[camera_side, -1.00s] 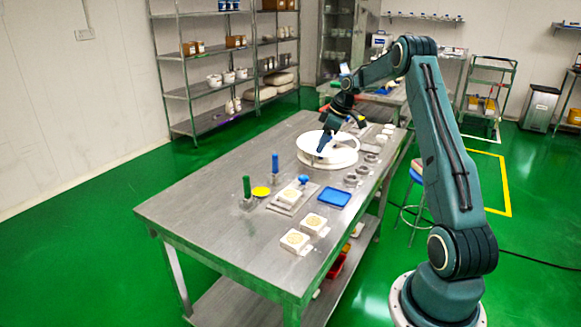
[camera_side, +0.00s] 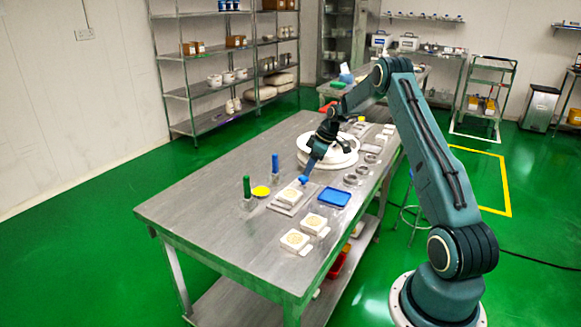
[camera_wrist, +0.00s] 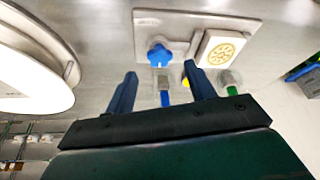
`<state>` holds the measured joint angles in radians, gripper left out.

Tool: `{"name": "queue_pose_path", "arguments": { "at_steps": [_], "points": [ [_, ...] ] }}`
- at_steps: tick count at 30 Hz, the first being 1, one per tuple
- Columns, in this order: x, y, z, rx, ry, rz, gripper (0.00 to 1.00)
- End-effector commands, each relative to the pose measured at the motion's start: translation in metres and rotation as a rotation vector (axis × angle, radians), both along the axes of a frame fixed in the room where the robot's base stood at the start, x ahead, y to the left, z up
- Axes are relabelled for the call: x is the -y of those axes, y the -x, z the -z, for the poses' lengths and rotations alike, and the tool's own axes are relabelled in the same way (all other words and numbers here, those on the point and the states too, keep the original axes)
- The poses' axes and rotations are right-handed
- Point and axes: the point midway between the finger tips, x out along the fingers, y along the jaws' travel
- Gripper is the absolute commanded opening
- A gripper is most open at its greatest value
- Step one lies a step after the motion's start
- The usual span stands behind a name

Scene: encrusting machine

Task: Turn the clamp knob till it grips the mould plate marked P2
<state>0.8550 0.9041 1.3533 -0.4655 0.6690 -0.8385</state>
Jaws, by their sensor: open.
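The blue star-shaped clamp knob (camera_wrist: 159,54) sits at the edge of a grey base plate (camera_wrist: 180,22). It also shows in the side view (camera_side: 304,180), just under my gripper tip. Beside it on the base lies a white mould plate (camera_wrist: 219,49) with a gold round pattern; I cannot read a P2 mark on it. It also shows in the side view (camera_side: 290,196). My gripper (camera_wrist: 163,82) is open and empty in the wrist view. The knob appears beyond and between the fingertips. Whether a finger touches it cannot be told.
A white round turntable (camera_side: 327,153) stands behind the knob. A blue tray (camera_side: 335,197), several grey rings (camera_side: 361,170) and two more white patterned plates (camera_side: 295,240) lie nearby. Blue-handled (camera_side: 275,163) and green-handled (camera_side: 246,187) tools stand upright. The table's left front is clear.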

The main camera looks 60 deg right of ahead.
Motion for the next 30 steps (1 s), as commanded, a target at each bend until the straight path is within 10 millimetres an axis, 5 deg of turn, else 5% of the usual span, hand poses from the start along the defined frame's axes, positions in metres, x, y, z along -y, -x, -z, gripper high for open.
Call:
{"name": "queue_pose_path", "arguments": {
  "at_steps": [9,21,28,30],
  "points": [
    [-0.004,-0.013,0.032,0.000,0.000,-0.001,0.55],
    [-0.005,-0.015,0.037,0.000,0.001,-0.001,0.55],
    [-0.005,-0.014,0.037,0.000,0.000,0.000,0.14],
    [-0.005,-0.014,0.037,0.000,0.000,0.000,0.10]
  ]
}}
